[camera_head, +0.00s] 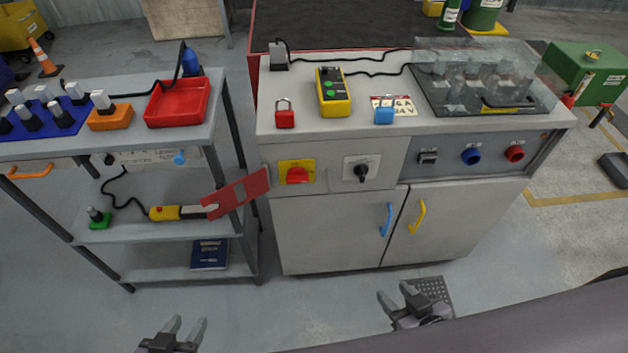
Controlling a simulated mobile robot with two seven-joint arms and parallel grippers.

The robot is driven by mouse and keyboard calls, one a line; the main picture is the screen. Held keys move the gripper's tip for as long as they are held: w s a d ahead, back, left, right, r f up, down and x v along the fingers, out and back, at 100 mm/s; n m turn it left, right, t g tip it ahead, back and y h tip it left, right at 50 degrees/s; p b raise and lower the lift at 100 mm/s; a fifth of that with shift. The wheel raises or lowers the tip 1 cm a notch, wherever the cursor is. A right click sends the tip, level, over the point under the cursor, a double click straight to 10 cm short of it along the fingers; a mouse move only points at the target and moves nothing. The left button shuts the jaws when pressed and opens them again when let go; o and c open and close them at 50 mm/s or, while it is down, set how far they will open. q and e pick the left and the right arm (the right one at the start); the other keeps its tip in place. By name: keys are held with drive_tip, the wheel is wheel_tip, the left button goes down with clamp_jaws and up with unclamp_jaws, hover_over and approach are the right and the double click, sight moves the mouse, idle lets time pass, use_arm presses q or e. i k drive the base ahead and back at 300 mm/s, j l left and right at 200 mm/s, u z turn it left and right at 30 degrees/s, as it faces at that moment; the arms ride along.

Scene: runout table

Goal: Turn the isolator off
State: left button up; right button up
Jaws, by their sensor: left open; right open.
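The isolator (297,173) is a red rotary handle on a yellow plate, on the cabinet front at the left. The handle looks roughly horizontal; its marked position is too small to read. A black rotary switch (361,172) on a pale plate sits to its right. My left gripper (187,325) is open and empty at the bottom of the view, below and left of the isolator. My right gripper (393,294) is open and empty in front of the cabinet doors, below and right of the isolator. Neither touches anything.
On the cabinet top (300,62) are a red padlock (285,118), a yellow pendant (333,92) and a blue padlock (384,116). The floor in front is mostly clear.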

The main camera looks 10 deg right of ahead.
sight(297, 175)
drive_tip(key=l, duration=1)
drive_tip(key=i+l, duration=0.1)
drive_tip(key=l, duration=0.9)
